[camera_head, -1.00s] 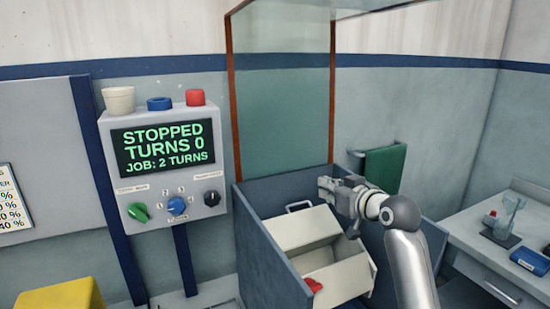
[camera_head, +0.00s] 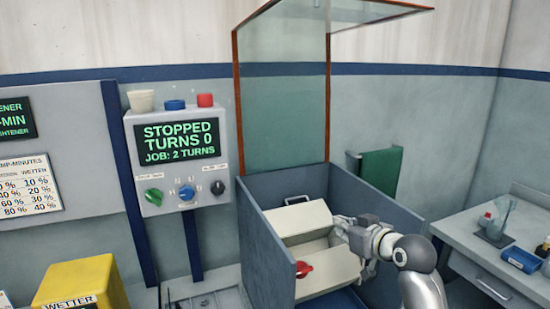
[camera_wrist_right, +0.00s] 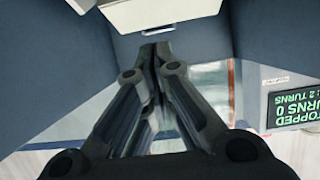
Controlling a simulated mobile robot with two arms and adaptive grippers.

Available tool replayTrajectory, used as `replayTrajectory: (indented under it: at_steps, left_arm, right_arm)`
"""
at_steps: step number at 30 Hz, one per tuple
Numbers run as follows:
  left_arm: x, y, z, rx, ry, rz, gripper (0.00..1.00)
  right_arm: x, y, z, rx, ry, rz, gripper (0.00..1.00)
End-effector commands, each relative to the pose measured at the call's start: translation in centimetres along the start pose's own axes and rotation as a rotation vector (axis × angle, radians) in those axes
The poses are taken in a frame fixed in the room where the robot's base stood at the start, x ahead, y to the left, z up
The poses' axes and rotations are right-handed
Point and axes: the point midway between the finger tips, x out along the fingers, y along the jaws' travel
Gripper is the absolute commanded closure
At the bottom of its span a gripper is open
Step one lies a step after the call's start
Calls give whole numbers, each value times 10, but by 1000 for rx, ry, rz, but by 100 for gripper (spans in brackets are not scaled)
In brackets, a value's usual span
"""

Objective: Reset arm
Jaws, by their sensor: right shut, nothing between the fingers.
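My right gripper (camera_head: 343,222) is at the right side of the cream box (camera_head: 300,217) that stands inside the blue-grey bin (camera_head: 262,215). Its fingers are together and hold nothing. In the right wrist view the shut fingers (camera_wrist_right: 155,50) point toward the bin's interior, with a pale part of the box (camera_wrist_right: 160,12) at the top edge. I cannot tell whether the fingers touch the box. A red handle (camera_head: 304,269) shows on the box's front. My left gripper is not in view.
The bin's clear lid (camera_head: 283,120) stands raised with an orange frame. A control box with a screen (camera_head: 178,143) reads "STOPPED, TURNS 0, JOB: 2 TURNS". A yellow box (camera_head: 82,280) is at lower left. A green towel (camera_head: 381,172) hangs behind; a bench (camera_head: 480,262) is at right.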

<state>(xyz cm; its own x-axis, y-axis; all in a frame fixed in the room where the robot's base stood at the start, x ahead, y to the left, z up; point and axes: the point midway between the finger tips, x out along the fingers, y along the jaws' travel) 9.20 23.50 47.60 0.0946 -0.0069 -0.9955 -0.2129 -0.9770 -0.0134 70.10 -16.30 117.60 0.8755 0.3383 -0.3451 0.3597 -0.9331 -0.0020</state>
Motion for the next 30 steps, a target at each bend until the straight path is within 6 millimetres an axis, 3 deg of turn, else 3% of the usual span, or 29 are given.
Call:
replayTrajectory:
  at_steps: [8, 11, 15, 21, 24, 30]
  left_arm:
    - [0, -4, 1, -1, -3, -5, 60]
    - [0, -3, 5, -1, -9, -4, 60]
    - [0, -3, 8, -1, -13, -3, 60]
    - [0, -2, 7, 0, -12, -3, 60]
    - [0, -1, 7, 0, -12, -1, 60]
    - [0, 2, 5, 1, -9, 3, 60]
  right_arm:
    - [-17, -15, 92, 15, -151, 20, 100]
    - [-33, -25, 140, 23, -235, 32, 100]
    - [-69, -43, 215, 39, -377, 54, 100]
    - [-139, -70, 304, 68, -576, 91, 100]
    - [-176, -82, 337, 82, -666, 109, 100]
    - [-235, -100, 376, 103, -794, 140, 100]
